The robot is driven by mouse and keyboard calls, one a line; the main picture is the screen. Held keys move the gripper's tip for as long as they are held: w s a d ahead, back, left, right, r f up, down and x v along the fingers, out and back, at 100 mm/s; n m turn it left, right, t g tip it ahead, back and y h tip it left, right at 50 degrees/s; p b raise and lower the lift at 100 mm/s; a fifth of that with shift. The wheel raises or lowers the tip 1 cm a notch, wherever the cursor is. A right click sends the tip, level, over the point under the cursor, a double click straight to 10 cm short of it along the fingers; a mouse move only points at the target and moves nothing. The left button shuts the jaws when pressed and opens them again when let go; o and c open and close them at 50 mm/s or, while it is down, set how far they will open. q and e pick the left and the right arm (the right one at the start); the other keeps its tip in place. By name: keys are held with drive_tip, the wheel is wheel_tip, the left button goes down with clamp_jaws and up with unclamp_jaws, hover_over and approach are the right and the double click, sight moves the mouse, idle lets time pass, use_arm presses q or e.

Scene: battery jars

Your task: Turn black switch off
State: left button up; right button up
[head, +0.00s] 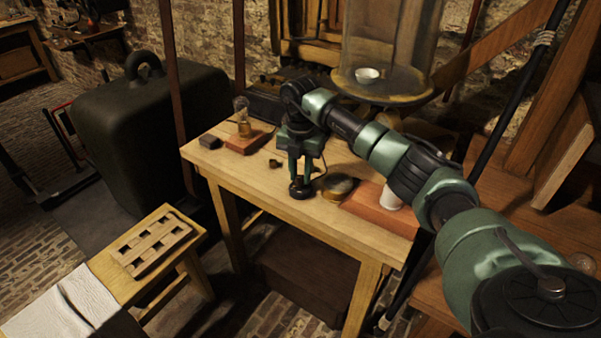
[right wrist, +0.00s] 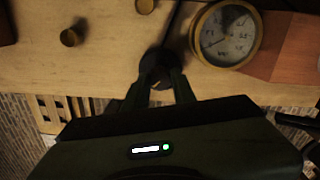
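The black switch (head: 300,191) is a small round dark piece on the near part of the wooden table. In the right wrist view, the black switch (right wrist: 156,60) is dim and partly hidden by the fingertips. My right gripper (head: 301,178) points straight down over it. Its two fingers (right wrist: 160,82) stand apart, with a gap between them, one on each side of the switch. I cannot tell whether they touch it or how its lever is set. My left gripper is not in view.
A round brass dial gauge (head: 338,186) lies right of the switch, beside a reddish board (head: 372,212). A small brass piece (head: 275,163) and a wooden block with a glass jar (head: 241,126) are to the left. The table's front edge (head: 262,212) is close.

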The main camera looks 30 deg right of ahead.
drive_tip(key=shift+n, duration=0.3)
clamp_jaws()
drive_tip(key=n, duration=0.3)
drive_tip(key=shift+n+p, duration=0.3)
drive_tip(key=shift+n, duration=0.1)
drive_tip(key=n, duration=0.4)
drive_tip(key=shift+n, duration=0.3)
drive_tip(key=n, duration=0.4)
drive_tip(key=shift+n, duration=2.5)
drive_tip(key=o, duration=1)
unclamp_jaws()
drive_tip(key=shift+o, duration=0.2)
